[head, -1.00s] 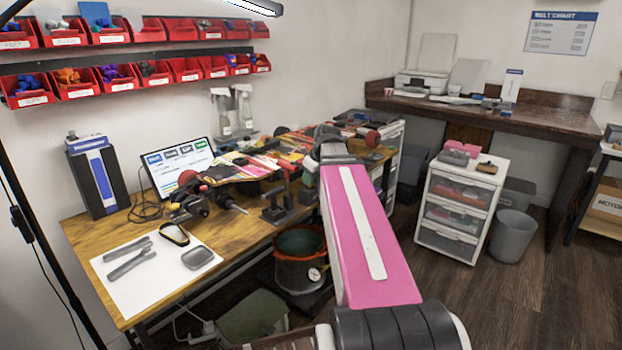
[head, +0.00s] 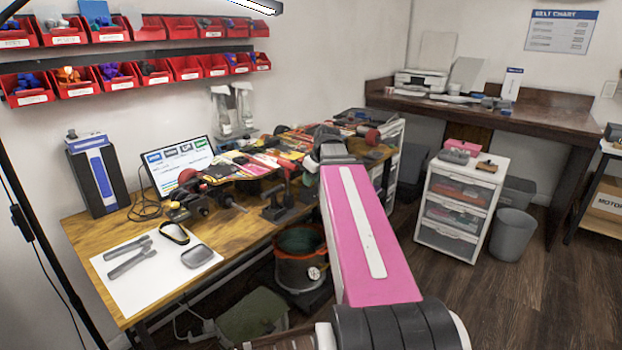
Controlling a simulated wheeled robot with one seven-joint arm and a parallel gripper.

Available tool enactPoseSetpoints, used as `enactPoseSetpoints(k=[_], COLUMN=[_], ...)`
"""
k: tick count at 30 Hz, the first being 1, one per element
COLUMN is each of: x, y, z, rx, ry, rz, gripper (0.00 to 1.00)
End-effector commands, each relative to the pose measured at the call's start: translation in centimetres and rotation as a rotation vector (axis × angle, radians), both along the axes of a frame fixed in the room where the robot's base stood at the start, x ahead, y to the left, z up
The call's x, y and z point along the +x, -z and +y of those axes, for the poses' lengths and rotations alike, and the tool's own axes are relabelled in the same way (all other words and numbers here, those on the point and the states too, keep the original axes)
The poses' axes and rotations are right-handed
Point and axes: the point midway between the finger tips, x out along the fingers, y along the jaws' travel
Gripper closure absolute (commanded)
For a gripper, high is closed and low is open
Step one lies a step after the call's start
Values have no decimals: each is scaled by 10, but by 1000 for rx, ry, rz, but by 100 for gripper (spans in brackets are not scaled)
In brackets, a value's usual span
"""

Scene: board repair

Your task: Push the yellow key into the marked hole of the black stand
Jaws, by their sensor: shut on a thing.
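My pink arm link runs up from the bottom of the head view to a dark joint near the workbench (head: 85,225). My gripper cannot be made out; the arm or the clutter hides it. A small black stand-like object (head: 277,212) is at the bench's front edge, left of my arm. At this size I cannot tell whether it is the black stand of the task, and no marked hole shows. I cannot pick out the yellow key. A yellow-rimmed black loop (head: 174,233) lies at the edge of a white sheet.
Dark tools (head: 190,203) and colourful boards (head: 255,165) crowd the bench behind and left of the stand-like object. Grey tools lie on the white sheet (head: 120,283). A bucket (head: 301,270) stands below the bench edge. A white drawer unit (head: 460,208) stands right of my arm.

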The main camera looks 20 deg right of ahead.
Motion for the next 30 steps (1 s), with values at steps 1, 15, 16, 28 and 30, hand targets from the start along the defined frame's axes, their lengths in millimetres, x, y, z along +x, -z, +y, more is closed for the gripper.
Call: enactPoseSetpoints(k=[1,15,16,28,30], x=[0,0,0,0,0], y=[1,2,2,2,2], z=[0,0,0,0,0], rx=[0,0,0,0,0], ry=[0,0,0,0,0], rz=[0,0,0,0,0], gripper=[99,45,45,30,30])
